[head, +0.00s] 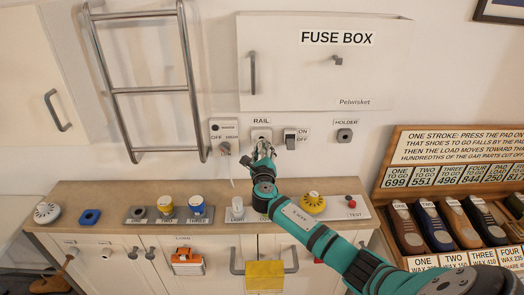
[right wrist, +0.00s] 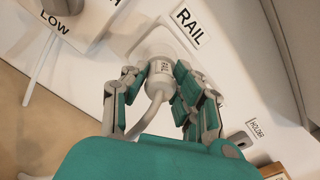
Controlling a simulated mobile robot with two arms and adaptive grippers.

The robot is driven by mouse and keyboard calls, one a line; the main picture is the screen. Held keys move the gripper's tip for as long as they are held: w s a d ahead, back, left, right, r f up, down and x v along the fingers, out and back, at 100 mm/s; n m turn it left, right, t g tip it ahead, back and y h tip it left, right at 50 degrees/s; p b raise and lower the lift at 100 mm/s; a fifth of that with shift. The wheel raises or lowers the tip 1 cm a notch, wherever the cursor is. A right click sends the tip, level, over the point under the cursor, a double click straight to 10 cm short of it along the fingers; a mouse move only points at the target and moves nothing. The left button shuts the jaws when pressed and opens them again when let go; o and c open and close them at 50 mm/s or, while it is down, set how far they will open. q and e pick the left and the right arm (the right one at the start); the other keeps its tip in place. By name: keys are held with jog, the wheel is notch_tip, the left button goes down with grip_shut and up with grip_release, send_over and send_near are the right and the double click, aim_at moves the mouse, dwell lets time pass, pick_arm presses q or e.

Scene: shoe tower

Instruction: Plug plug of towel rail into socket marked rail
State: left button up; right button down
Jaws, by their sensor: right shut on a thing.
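My right gripper (head: 263,158) is at the wall, just below and in front of the rail socket (head: 261,134), under the RAIL label. In the right wrist view the gripper (right wrist: 163,88) is shut around the white plug (right wrist: 160,72), with its grey cord curving down between the fingers. The plug points at the white rail socket (right wrist: 157,42), right at its face. I cannot tell whether its pins are in. The towel rail (head: 148,91) hangs on the wall at the left. My left gripper is not in view.
A dial control (head: 224,138) is left of the rail socket, an on/off switch (head: 291,138) right of it, and the holder socket (head: 344,135) further right. The fuse box (head: 320,75) is above. A counter (head: 110,195) with several small items lies below.

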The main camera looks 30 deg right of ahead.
jog(key=shift+b+x, duration=0.3)
jog(key=shift+x, duration=1.1)
jog(key=c, duration=1)
grip_release()
jog(key=v, duration=1.2)
